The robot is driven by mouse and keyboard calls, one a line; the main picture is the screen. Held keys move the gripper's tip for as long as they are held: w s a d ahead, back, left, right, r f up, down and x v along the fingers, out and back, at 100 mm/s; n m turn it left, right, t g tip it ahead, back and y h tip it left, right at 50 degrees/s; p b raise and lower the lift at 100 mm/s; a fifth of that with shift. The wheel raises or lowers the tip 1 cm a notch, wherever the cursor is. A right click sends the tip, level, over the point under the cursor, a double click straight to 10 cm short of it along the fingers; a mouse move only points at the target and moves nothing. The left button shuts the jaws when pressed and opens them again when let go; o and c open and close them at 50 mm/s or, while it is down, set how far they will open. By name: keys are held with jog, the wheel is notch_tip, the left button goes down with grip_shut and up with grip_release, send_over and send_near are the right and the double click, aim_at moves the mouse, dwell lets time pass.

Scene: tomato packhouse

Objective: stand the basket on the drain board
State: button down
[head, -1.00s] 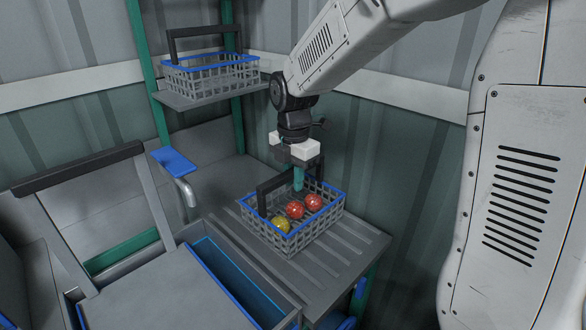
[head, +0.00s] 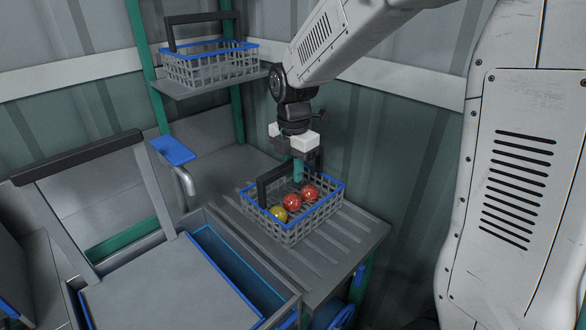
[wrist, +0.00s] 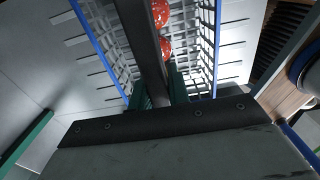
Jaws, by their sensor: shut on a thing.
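The grey mesh basket (head: 290,232) with a blue rim is over the ribbed drain board (head: 350,245) in the head view, upright and level. Its underside is at or very near the board; I cannot tell if it touches. Two red tomatoes (head: 292,202) and one yellow one (head: 278,214) lie in it. My gripper (head: 298,170) is above the basket, shut on its dark handle (head: 262,192). In the wrist view the handle (wrist: 143,45) runs between the green fingers (wrist: 160,85), with red tomatoes and mesh below. The gripper hides part of the handle.
A second basket (head: 210,70) stands on a shelf (head: 185,90) at the upper left. A bent pipe with a blue pad (head: 173,150) rises behind the basin (head: 225,262), left of the board. The board's right and front parts are clear. A ribbed wall stands behind.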

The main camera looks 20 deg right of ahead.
jog(key=shift+f, duration=0.5)
dwell(0.3)
jog(key=c, duration=1.3)
grip_release()
jog(key=shift+c, duration=1.3)
jog(key=shift+r, duration=3.45)
